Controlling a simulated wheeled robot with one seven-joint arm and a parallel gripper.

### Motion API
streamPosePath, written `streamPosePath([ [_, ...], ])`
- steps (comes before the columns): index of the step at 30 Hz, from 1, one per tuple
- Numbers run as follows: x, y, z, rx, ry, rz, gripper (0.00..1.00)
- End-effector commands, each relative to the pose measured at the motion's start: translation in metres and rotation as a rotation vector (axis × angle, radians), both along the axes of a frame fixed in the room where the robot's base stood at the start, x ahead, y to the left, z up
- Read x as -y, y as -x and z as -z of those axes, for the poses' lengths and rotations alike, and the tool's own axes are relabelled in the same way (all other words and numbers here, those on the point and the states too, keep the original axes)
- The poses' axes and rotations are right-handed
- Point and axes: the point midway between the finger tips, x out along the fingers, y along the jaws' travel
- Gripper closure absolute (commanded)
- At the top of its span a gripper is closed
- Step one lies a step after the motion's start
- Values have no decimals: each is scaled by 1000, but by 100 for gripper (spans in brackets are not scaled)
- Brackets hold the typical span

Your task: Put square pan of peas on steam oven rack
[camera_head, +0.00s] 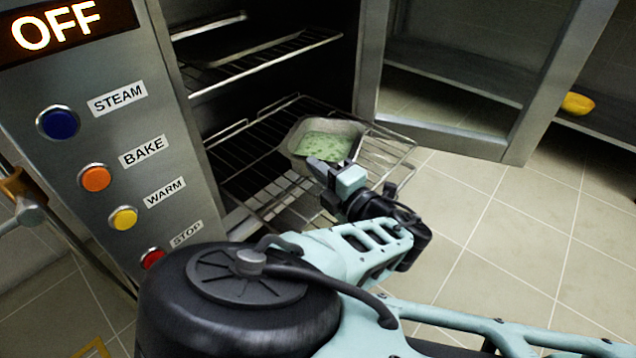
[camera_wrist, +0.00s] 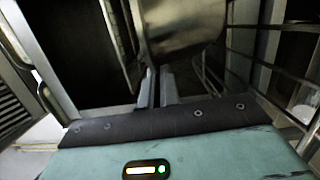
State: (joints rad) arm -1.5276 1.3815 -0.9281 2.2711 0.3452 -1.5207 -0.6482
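The square pan of peas (camera_head: 296,144) is a grey metal pan with green peas (camera_head: 322,146) in it. It is at a pulled-out wire rack (camera_head: 252,150) of the steam oven, near the rack's outer end. I cannot tell whether it rests fully on the wires. My gripper (camera_head: 322,172) is at the pan's near rim. In the wrist view, the two fingers (camera_wrist: 156,78) are close together and meet the lower edge of the pan (camera_wrist: 180,28). They look shut on its rim, though the contact itself is hidden.
An upper oven rack (camera_head: 262,62) lies above, inside the dark cavity. The oven's control panel (camera_head: 100,130) with coloured buttons stands left, its display reading OFF. Metal shelving (camera_head: 455,75) stands right of the oven, with a yellow bowl-like item (camera_head: 577,103) farther right. Tiled floor (camera_head: 500,240) is clear at right.

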Motion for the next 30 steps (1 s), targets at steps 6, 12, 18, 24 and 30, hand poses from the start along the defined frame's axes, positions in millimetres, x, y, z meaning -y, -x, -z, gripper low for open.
streamPosePath([
  [6,0,0,29,4,0,0,100],
  [12,0,0,29,5,-2,1,100],
  [18,0,0,33,0,0,1,94],
  [24,0,0,32,0,0,1,75],
  [30,0,0,30,0,0,0,75],
])
